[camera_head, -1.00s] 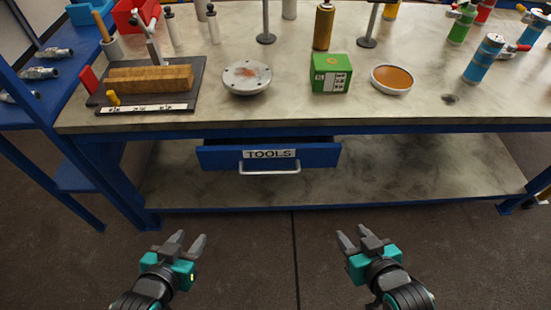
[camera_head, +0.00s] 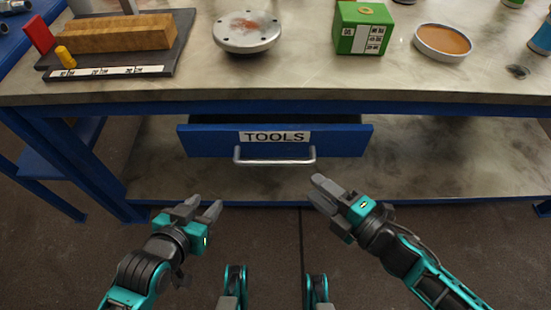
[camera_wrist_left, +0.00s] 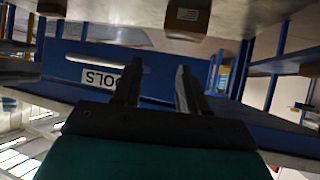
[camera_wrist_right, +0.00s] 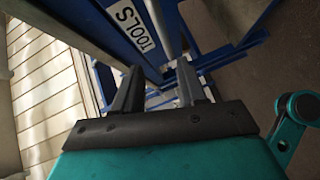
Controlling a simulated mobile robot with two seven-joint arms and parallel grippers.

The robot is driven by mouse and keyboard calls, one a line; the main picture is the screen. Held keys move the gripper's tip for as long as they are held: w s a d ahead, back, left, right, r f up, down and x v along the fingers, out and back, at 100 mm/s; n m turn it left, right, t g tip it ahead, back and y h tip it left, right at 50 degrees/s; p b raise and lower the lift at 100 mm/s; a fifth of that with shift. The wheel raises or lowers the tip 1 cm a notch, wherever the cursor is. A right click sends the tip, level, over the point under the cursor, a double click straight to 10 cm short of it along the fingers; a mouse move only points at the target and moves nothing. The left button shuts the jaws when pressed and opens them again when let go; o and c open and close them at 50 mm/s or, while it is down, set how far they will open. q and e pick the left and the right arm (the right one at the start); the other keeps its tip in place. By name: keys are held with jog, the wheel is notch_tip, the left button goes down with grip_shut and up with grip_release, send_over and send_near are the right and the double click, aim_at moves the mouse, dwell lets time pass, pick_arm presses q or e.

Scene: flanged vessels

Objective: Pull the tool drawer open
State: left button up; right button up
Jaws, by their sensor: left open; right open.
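The blue tool drawer (camera_head: 345,138) hangs under the workbench top, with a white TOOLS label (camera_head: 274,137) and a silver bar handle (camera_head: 274,161) on its front. It stands slightly open, with a dark gap above its front. My left gripper (camera_head: 204,208) is open and empty, below and left of the handle. My right gripper (camera_head: 319,191) is open and empty, below and right of the handle, closer to it. Neither touches the handle. The drawer also shows upside down in the left wrist view (camera_wrist_left: 140,85), and the handle shows beyond the fingers in the right wrist view (camera_wrist_right: 158,28).
The bench top (camera_head: 310,75) carries a board with a wooden block (camera_head: 120,33), a round metal flange (camera_head: 248,32), a green box (camera_head: 361,28) and a dish (camera_head: 442,42). A lower shelf (camera_head: 430,160) lies below the drawer. The floor in front is clear.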

aim_at(279, 165)
jog(key=shift+n+g+y, duration=0.3)
jog(key=shift+n, duration=0.5)
jog(key=b+x, duration=0.1)
jog(key=x, duration=0.8)
jog(key=b+x, duration=0.1)
jog(key=x, duration=0.3)
jog(key=shift+a+f+b, duration=0.25)
jog(key=shift+f+b, duration=0.1)
jog(key=shift+f, duration=0.1)
grip_shut()
